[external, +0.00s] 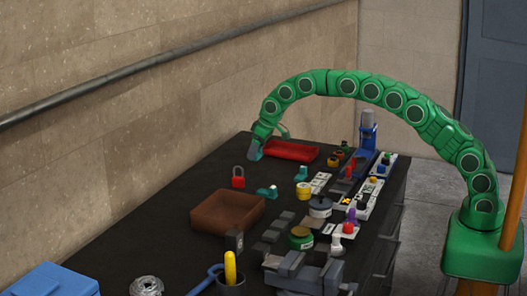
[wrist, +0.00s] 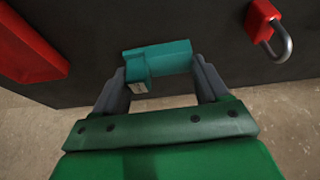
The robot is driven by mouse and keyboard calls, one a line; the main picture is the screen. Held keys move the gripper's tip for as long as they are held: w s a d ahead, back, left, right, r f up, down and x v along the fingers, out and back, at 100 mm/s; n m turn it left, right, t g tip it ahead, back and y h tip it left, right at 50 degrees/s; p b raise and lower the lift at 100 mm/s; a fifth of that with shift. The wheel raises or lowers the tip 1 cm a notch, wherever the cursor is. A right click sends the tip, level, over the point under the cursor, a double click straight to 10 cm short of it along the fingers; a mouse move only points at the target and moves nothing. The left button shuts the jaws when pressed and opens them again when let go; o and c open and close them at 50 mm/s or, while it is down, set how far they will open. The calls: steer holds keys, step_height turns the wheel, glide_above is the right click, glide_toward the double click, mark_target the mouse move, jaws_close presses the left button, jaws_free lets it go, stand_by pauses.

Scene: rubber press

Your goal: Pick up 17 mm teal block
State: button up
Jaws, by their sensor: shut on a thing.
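A teal block (wrist: 165,56) lies between the two grey fingers of my gripper (wrist: 160,82) in the wrist view. It is a bar with a lower part at its left end that bears a small pale label, too small to read. My gripper is shut on it. In the external view my gripper (external: 255,153) points down at the far left edge of the dark table, and the held block is mostly hidden there. I cannot tell if it touches the table. Two other teal pieces stand on the table, one near the middle (external: 267,192) and one farther back (external: 301,173).
A red tray (external: 292,151) lies right of my gripper; it also shows in the wrist view (wrist: 28,50). A red padlock (external: 238,182) is close by. A brown tray (external: 228,212), jars and tools crowd the table (external: 150,222). A wall runs along the left.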

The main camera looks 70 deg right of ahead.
steer(key=s+r, duration=0.6)
steer(key=s, duration=0.5)
steer(key=shift+r, duration=0.3)
